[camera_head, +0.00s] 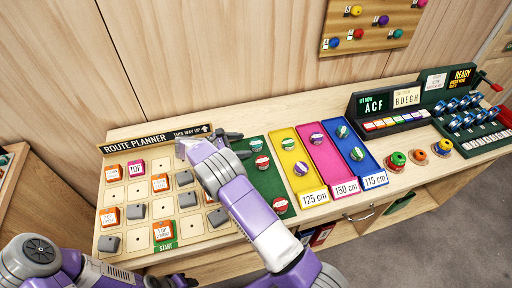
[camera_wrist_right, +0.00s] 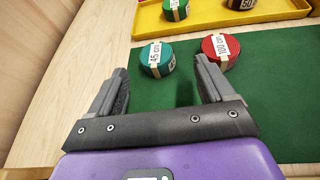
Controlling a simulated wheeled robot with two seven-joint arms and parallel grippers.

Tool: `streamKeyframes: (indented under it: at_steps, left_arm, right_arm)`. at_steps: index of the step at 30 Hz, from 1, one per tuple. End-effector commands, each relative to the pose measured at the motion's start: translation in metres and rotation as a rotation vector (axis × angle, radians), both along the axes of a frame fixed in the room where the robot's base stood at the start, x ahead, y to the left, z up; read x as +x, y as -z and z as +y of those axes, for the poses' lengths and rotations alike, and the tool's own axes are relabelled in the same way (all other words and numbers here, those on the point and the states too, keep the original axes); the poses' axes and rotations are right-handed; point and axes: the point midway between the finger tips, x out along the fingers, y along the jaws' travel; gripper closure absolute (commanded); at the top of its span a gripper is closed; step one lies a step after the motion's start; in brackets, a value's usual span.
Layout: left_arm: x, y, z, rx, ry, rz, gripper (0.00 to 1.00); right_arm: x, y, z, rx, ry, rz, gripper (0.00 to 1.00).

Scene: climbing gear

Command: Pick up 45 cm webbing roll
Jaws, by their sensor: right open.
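The 45 cm webbing roll (camera_wrist_right: 157,60) is teal green with a pale band reading "45 cm" and lies on the green mat (camera_wrist_right: 270,100). In the head view the teal roll (camera_head: 256,145) is at the mat's far end, just right of my right gripper (camera_head: 241,145). In the right wrist view my right gripper (camera_wrist_right: 161,72) is open and empty, and the roll shows between and just beyond its fingertips. A red roll (camera_wrist_right: 220,50) marked "100 cm" lies close to its right. My left gripper (camera_head: 165,282) shows only partly at the bottom edge.
Another red roll (camera_head: 280,205) lies at the mat's near end. Yellow (camera_head: 287,150), pink (camera_head: 322,170) and blue (camera_head: 368,165) trays with rolls stand to the right. The route planner board (camera_head: 125,225) with blocks lies left, under my right arm's reach. Sorting racks (camera_head: 400,105) stand far right.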

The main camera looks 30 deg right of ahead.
Motion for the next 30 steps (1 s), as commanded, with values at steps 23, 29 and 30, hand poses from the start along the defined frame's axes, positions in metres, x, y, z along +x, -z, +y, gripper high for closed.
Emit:
streamKeyframes:
  at_steps: [23, 29, 30]
  left_arm:
    - [0.0, 0.009, 0.0, 0.0, 0.0, 0.0, 0.57]
    - [0.0, 0.009, 0.0, 0.0, 0.0, 0.0, 0.57]
    - [0.0, 0.009, 0.0, 0.0, 0.0, 0.0, 0.57]
  right_arm:
    - [0.0, 0.023, -0.049, 0.0, -0.002, -0.001, 0.35]
    - [0.0, 0.023, -0.049, 0.0, -0.002, -0.001, 0.66]
    - [0.0, 0.023, -0.049, 0.0, -0.001, 0.0, 0.72]
